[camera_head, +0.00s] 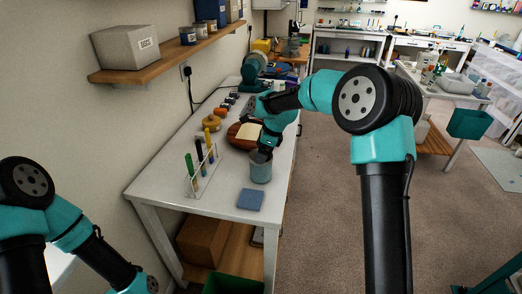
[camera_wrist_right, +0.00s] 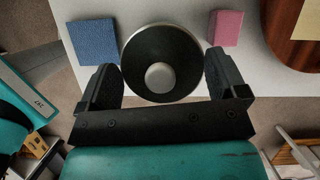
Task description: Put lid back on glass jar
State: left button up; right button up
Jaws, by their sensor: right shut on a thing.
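The glass jar (camera_head: 261,172) stands near the front right edge of the white table in the head view, pale and blue-grey. My right gripper (camera_head: 264,154) is directly above the jar and hides its top. In the right wrist view, the round dark lid (camera_wrist_right: 142,52) with a silver rim and a pale centre knob lies between the fingers of my right gripper (camera_wrist_right: 162,80), which is shut on it. I cannot tell whether the lid touches the jar's rim. My left arm shows at the lower left of the head view, but its gripper is out of the frame.
A blue square (camera_head: 250,199) lies in front of the jar. A test tube rack (camera_head: 202,172) with several coloured tubes stands to the left. A reddish-brown round object (camera_head: 236,141) sits behind. A pink block (camera_wrist_right: 226,28) shows near the lid.

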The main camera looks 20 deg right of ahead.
dwell(0.6)
jog(key=o, duration=0.6)
jog(key=shift+r, duration=3.5)
jog(key=shift+c, duration=0.2)
grip_shut()
jog(key=shift+f, duration=2.1)
